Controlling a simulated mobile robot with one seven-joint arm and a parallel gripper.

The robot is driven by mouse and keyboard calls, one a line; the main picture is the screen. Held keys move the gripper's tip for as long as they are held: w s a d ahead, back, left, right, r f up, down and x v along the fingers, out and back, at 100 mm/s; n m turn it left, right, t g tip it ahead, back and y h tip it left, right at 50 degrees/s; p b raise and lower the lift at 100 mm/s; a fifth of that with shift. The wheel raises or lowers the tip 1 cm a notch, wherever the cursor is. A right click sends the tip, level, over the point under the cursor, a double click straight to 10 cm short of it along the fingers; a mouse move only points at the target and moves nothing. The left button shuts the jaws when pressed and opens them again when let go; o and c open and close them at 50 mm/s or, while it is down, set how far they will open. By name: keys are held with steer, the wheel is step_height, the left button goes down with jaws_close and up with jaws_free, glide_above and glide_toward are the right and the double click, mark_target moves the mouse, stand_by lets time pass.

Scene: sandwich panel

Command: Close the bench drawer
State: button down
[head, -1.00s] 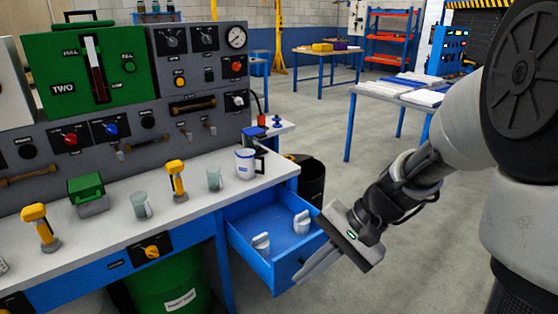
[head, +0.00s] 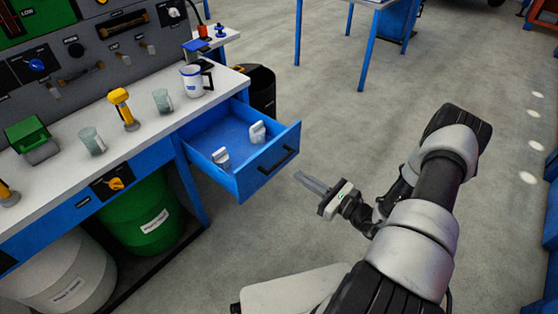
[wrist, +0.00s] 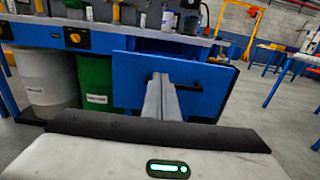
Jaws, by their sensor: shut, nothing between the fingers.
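The blue bench drawer (head: 240,183) is pulled out from under the bench's right end. Two pale upright items (head: 257,132) stand inside it. Its front has a dark bar handle (head: 278,160). My gripper (head: 297,176) is in front of the drawer, its fingers shut and empty, pointing toward the drawer front. In the head view a small gap seems to lie between the fingertips and the front. In the wrist view the fingers (wrist: 161,76) overlap the drawer front (wrist: 135,82) beside the left end of the handle; contact cannot be told there.
The bench top (head: 138,135) holds a white mug (head: 193,81), glasses, a yellow-handled tool (head: 123,107) and a green-topped block (head: 30,137). A green barrel (head: 145,212) and a white barrel (head: 60,270) stand beneath. A dark bin (head: 262,90) stands behind the drawer. The floor to the right is open.

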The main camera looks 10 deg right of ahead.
mark_target(262, 153)
steer(key=b+x, duration=0.2)
steer(key=x, duration=1.1)
steer(key=shift+w+a, duration=0.25)
steer(key=shift+w, duration=0.05)
